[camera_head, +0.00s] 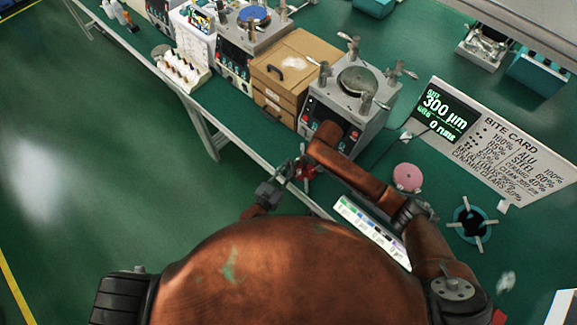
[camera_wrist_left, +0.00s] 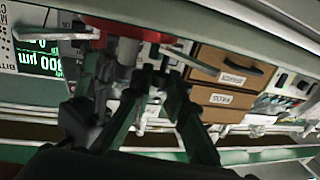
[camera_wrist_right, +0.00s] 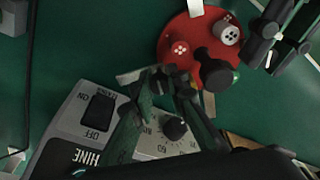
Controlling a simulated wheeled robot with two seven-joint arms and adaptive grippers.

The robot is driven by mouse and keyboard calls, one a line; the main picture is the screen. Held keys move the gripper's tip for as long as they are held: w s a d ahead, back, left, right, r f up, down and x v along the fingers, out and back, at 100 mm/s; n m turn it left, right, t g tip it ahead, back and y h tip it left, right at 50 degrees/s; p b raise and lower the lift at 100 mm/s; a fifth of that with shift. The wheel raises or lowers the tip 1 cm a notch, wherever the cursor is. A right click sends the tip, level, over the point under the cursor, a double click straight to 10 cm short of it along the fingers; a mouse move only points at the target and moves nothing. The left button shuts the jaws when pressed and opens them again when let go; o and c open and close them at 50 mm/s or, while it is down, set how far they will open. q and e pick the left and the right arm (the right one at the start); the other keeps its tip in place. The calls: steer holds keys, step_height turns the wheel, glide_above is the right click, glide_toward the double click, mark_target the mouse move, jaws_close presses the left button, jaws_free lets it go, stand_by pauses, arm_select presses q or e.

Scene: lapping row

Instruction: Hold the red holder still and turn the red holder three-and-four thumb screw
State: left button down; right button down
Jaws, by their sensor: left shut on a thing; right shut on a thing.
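The red holder (camera_head: 307,172) is small in the head view, over the front edge of the bench, partly hidden by the grippers. In the right wrist view it is a red disc (camera_wrist_right: 172,40) with pale tabs, dotted round parts and a dark knob (camera_wrist_right: 215,70). My left gripper (camera_head: 284,178) is shut at the holder's side; its fingers show under the red disc (camera_wrist_left: 115,27) in the left wrist view (camera_wrist_left: 155,76). My right gripper (camera_wrist_right: 172,82) is shut at the disc's rim, on what seems the thumb screw; its fingertips hide most of it.
A lapping machine (camera_head: 350,105) with switches stands just behind the holder, beside wooden drawers (camera_head: 285,72). A pink disc (camera_head: 407,177), a dark ring with pale tabs (camera_head: 469,223) and a coloured strip card (camera_head: 372,230) lie on the green bench. My right arm crosses the front.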

arm_select(q)
steer(key=shift+r+n+t+y, duration=0.1)
steer(key=shift+n+t+y, duration=0.35)
steer(key=shift+y, duration=0.25)
arm_select(e)
steer(key=shift+a, duration=0.15)
arm_select(q)
steer(key=c, duration=2.2)
jaws_free()
steer(key=shift+o, duration=0.2)
steer(key=v, duration=1.2)
arm_select(e)
steer(key=c, duration=1.8)
jaws_free()
steer(key=shift+r, duration=0.1)
